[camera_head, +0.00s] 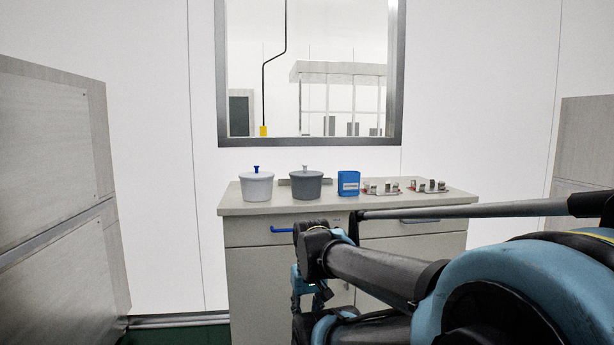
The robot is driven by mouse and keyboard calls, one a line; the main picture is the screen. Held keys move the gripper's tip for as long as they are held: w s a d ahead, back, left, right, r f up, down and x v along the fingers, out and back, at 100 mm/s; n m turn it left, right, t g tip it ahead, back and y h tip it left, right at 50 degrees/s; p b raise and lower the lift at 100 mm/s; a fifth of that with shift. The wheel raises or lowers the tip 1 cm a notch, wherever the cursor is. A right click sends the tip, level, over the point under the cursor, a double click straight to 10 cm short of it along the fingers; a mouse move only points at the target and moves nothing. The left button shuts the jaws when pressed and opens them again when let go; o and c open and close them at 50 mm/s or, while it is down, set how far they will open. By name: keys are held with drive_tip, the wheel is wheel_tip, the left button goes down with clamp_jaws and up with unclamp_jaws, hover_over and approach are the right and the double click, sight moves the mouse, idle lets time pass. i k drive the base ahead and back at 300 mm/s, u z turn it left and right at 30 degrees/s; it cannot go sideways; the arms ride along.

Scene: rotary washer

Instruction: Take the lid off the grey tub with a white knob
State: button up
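The grey tub (307,189) stands upright on the counter with its lid (307,174) on. The lid has a small white knob (306,168) on top. My gripper (309,293) seems to be the dark and teal part at the end of my arm, in front of the cabinet and below the counter top. It is apart from the tub, and its fingers are too unclear to tell open from shut.
A white tub (257,187) with a blue knob stands left of the grey tub. A blue box (348,183) and trays with metal parts (382,188) stand to its right. The counter (270,207) front is clear; a window (212,75) is behind. Tall cabinets (50,150) flank both sides.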

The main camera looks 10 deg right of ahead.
sight(304, 174)
drive_tip(key=z, duration=0.55)
drive_tip(key=i, duration=0.95)
drive_tip(key=z, duration=0.65)
